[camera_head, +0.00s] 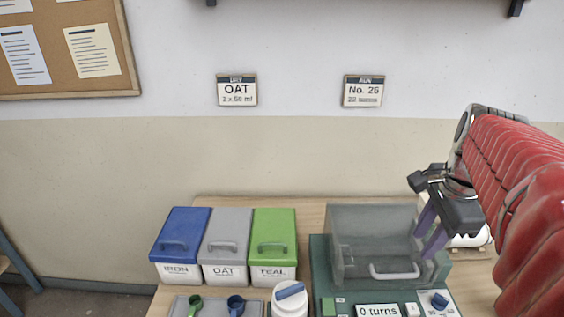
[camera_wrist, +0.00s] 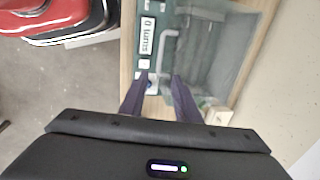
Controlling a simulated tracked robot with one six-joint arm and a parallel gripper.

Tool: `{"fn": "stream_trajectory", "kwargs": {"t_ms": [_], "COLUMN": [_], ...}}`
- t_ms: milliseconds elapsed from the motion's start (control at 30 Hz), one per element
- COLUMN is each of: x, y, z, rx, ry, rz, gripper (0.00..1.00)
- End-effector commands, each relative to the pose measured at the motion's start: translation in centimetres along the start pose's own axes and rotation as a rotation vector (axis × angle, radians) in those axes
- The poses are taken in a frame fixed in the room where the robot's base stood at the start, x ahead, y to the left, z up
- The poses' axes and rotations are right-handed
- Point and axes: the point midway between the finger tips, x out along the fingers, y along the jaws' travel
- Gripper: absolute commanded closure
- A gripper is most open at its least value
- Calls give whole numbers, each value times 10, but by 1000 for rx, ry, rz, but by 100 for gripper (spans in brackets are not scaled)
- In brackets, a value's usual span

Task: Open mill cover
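The mill cover (camera_head: 365,235) is a clear grey box seated on the green mill base (camera_head: 319,262), in the head view at lower right. Its pale handle (camera_head: 395,275) is on the front side; it also shows in the wrist view (camera_wrist: 164,46). The cover looks closed. My gripper (camera_head: 424,246) has two purple fingers pointing down by the cover's right side, above and to the right of the handle. In the wrist view, my gripper (camera_wrist: 160,77) has its fingers spread with nothing between them, and the handle lies beyond the tips. Exact height above the cover is unclear.
A "0 turns" display (camera_head: 379,311) and a blue knob (camera_head: 439,300) are on the base's front. Blue (camera_head: 183,228), grey (camera_head: 226,231) and green (camera_head: 273,229) lidded bins stand left of the mill. A white jar (camera_head: 290,303) stands near its left front. The wall is behind.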

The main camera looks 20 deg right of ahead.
Motion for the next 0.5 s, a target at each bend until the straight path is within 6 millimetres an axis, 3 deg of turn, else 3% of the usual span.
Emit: {"fn": "stream_trajectory", "kwargs": {"t_ms": [267, 500], "x": [14, 48], "y": [0, 0], "z": [2, 2], "rx": [-6, -8], "ry": [-2, -2], "rz": [2, 2], "gripper": [71, 71]}}
